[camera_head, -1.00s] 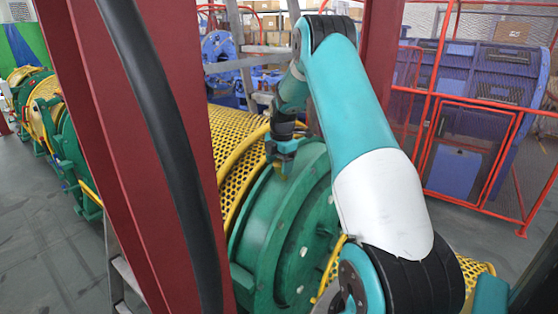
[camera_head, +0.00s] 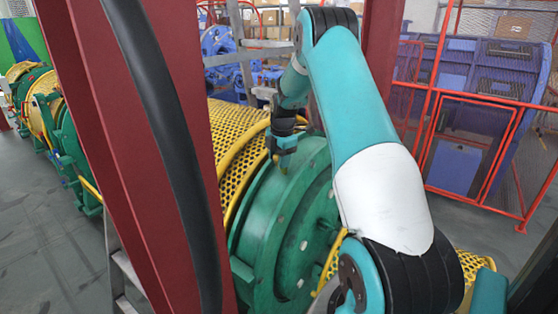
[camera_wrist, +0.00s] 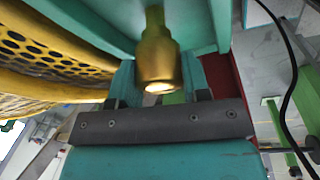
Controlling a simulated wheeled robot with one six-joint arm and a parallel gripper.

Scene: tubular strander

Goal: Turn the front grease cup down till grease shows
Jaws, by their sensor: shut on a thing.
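The brass-coloured grease cup (camera_wrist: 158,52) stands between the fingers of my gripper (camera_wrist: 160,78) in the wrist view. My gripper is shut on it, one finger on each side. Its near end is bright; I cannot tell any grease there. In the head view my gripper (camera_head: 284,160) points down onto the top of the green bearing housing (camera_head: 262,225), beside the yellow perforated guard. There the cup is mostly hidden by the fingers. The cup's lower seat is not clearly visible.
A dark red post (camera_head: 135,150) with a black cable stands left of my arm. The yellow perforated guard (camera_head: 232,135) lies just left of my gripper. A red mesh fence (camera_head: 465,140) stands at the right. Grey floor (camera_head: 45,230) is open at the left.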

